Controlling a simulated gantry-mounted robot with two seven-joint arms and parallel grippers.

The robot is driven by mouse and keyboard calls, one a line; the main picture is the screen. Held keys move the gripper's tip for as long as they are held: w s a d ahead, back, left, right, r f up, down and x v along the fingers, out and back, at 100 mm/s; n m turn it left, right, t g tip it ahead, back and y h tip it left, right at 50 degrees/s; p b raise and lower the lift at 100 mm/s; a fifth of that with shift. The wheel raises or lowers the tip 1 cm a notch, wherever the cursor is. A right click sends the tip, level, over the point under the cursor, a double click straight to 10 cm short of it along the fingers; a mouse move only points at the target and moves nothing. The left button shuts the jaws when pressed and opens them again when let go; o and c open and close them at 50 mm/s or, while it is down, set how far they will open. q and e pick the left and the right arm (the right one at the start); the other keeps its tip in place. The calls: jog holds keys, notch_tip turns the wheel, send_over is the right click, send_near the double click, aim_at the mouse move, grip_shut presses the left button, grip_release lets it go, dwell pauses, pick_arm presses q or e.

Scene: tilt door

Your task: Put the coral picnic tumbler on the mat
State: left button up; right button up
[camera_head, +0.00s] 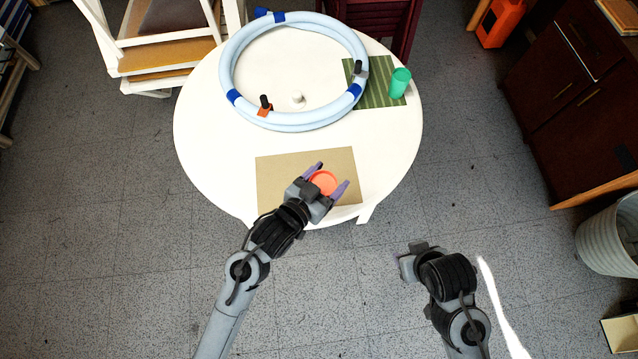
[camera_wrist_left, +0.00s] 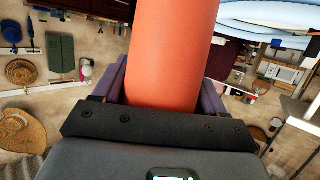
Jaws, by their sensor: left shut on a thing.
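The coral picnic tumbler (camera_head: 323,183) shows from above as a round coral shape in the head view. My left gripper (camera_head: 333,174) is shut on it, with a purple finger on each side, over the tan rectangular sheet at the table's near side. In the left wrist view the tumbler (camera_wrist_left: 170,50) stands tall between the fingers; its base is hidden. A green striped mat (camera_head: 372,98) lies at the back right of the table. My right gripper (camera_head: 405,262) is off the table at the lower right; its jaws do not show clearly.
A green tumbler (camera_head: 400,83) stands on the striped mat's right part. A large pale blue ring (camera_head: 228,62) with blue bands stands at the back and overlaps the mat's left edge. The tan sheet (camera_head: 272,170) lies on the round white table (camera_head: 205,130).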

pick_arm(q)
jog(key=w+f, duration=0.1)
jog(key=a+f, duration=0.1)
jog(key=shift+w+a+f+b, duration=0.3)
jog(key=shift+w+f, duration=0.05)
jog(key=shift+w, duration=0.05)
jog(key=w+f+b, duration=0.1)
jog(key=w+f, duration=0.2)
jog(key=w+a+f+b, duration=0.1)
jog(key=w+f, duration=0.2)
jog(key=w+a+f+b, duration=0.1)
jog(key=w+f, duration=0.1)
jog(key=shift+w+a+f, duration=0.15)
jog(key=shift+w+f, duration=0.25)
jog(key=shift+f, duration=0.3)
pick_arm(e)
jog(key=x, duration=0.3)
jog(key=shift+s+a+f, duration=0.2)
jog(key=shift+a+f, duration=0.05)
jog(key=shift+f, duration=0.15)
jog(key=shift+a, duration=0.1)
pick_arm(q)
jog(key=shift+f, duration=0.2)
jog(key=o, duration=1)
jog(key=shift+o, duration=0.2)
jog(key=shift+r, duration=0.15)
